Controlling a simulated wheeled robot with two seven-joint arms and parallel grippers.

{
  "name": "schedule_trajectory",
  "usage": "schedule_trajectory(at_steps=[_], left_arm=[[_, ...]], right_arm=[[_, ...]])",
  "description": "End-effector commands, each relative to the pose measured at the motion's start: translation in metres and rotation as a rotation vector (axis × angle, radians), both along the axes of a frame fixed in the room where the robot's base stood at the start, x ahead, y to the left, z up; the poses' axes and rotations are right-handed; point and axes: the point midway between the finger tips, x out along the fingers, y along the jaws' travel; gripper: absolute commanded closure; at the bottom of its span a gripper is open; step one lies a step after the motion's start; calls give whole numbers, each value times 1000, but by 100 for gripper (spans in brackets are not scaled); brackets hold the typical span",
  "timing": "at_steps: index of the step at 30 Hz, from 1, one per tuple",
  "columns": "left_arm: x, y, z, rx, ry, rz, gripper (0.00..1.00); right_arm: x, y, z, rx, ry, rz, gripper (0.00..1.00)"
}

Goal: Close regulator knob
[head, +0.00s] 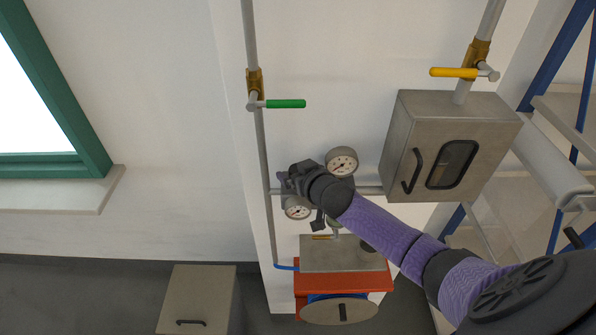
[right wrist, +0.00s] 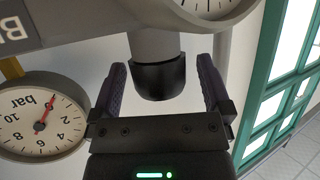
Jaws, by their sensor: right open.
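The dark regulator knob (right wrist: 158,82) shows in the right wrist view at the end of a grey regulator body (right wrist: 155,45). My right gripper (right wrist: 162,66) is open, with one finger on each side of the knob. I cannot tell whether either finger touches it. In the head view my right gripper (head: 290,181) is at the regulator between two gauges, and the wrist hides the knob there. The upper gauge (head: 341,161) and lower gauge (head: 297,208) have white dials. One bar gauge (right wrist: 42,115) is at the left of the wrist view. My left gripper is not in view.
A grey cabinet with a window (head: 455,150) hangs to the right of the regulator. A green-handled valve (head: 285,104) and a yellow-handled valve (head: 454,72) sit on pipes above. A red unit (head: 378,280) stands below.

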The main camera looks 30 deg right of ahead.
Motion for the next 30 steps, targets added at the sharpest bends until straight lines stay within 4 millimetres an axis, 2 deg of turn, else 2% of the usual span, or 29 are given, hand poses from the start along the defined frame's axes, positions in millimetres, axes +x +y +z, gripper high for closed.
schedule_trajectory(at_steps=[2,15,19,22,30], left_arm=[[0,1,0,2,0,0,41],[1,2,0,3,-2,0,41],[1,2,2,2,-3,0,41],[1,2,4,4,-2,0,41],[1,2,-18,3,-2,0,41]], right_arm=[[0,0,0,0,0,0,3],[0,0,0,-1,0,-1,95],[1,0,1,-5,-1,32,96],[2,0,3,-11,-1,123,96],[4,3,2,-7,-16,340,96]])
